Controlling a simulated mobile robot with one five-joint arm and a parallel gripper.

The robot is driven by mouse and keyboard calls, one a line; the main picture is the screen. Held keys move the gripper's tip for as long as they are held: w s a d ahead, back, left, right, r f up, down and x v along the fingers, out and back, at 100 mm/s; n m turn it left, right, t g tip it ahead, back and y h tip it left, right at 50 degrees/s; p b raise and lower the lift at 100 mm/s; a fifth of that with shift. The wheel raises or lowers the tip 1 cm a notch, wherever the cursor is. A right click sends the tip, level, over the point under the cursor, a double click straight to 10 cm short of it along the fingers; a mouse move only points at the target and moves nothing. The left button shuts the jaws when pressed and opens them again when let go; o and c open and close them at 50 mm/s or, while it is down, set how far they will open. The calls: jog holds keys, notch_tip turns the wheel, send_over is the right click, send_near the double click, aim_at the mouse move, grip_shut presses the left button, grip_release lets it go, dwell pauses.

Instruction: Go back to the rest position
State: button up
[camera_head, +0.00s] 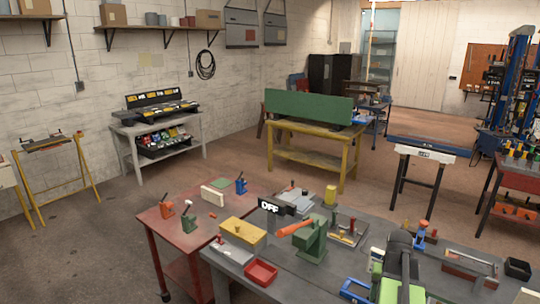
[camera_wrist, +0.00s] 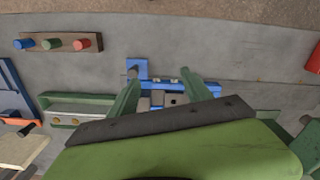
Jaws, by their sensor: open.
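My gripper (camera_wrist: 160,84) shows in the wrist view with its two green fingers apart and nothing held between them. A blue fixture (camera_wrist: 137,68) lies on the grey bench beyond and between the fingertips. I cannot tell whether the fingers touch it. The green body of my arm hides the lower part of that view. In the head view my green and dark arm stands over the right part of the grey bench (camera_head: 335,282), and the fingertips cannot be made out there.
In the wrist view, a wooden strip (camera_wrist: 88,42) with blue, green and red pegs and a green channel piece (camera_wrist: 72,104) lie at left. In the head view, a green clamp stand (camera_head: 313,240), red bin (camera_head: 261,272) and yellow block (camera_head: 243,231) crowd the front.

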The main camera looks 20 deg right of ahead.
jog(key=w+a+f+n+b, duration=0.2)
jog(key=w+a, duration=0.3)
jog(key=a, duration=0.7)
jog(key=w+a+f+n+b, duration=0.25)
jog(key=w+a, duration=0.25)
jog(key=a, duration=0.6)
jog(key=a+f+n+b, duration=0.1)
jog(key=a+f+n, duration=0.1)
jog(key=a, duration=1.5)
jog(key=shift+s+n, duration=0.35)
jog(key=shift+n, duration=0.2)
